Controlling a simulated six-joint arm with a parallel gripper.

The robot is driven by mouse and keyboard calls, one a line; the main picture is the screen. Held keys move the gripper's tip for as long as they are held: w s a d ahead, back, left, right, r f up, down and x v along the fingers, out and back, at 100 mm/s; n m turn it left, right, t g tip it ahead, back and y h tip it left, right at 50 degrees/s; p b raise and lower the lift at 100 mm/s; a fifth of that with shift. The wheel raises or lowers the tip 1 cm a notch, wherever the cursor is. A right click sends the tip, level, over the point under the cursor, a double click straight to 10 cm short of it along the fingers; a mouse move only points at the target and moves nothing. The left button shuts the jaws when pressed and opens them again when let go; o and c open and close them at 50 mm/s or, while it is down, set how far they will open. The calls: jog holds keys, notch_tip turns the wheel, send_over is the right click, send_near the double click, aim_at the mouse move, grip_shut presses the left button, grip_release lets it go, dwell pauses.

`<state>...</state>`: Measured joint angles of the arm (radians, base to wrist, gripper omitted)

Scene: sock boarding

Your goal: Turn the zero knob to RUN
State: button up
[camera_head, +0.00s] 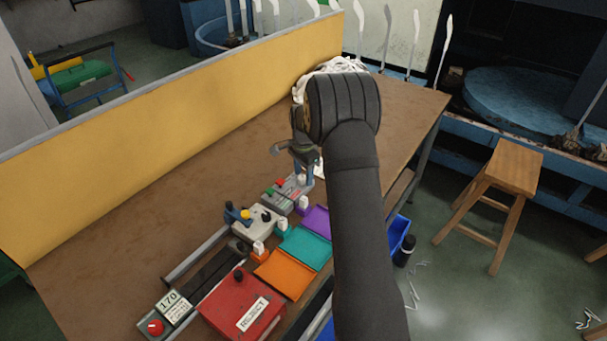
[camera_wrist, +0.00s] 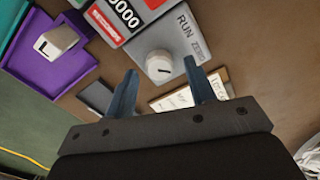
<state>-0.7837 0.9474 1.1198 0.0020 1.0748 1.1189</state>
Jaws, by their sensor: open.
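The zero knob (camera_wrist: 158,67) is a round white knob with a short dark mark, on a grey box (camera_wrist: 148,40) in the wrist view. RUN and ZERO are printed on the box, above and to the right of the knob. The mark lies nearly level in the picture, more toward ZERO than RUN, though I cannot be certain. My gripper (camera_wrist: 160,68) is open, with one blue finger on each side of the knob in the picture. I cannot tell the remaining gap or any contact. In the head view, my wrist partly hides this area.
Beside the knob box is a counter display (camera_wrist: 124,14) with red and green parts. A purple tray (camera_wrist: 50,62) holds a white-topped piece. Teal (camera_head: 305,248) and orange (camera_head: 285,274) trays and a red box (camera_head: 240,305) line the bench. A yellow panel (camera_head: 170,120) stands behind.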

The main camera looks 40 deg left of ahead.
jog(key=shift+f, duration=0.3)
jog(key=c, duration=1)
jog(key=shift+o, duration=0.2)
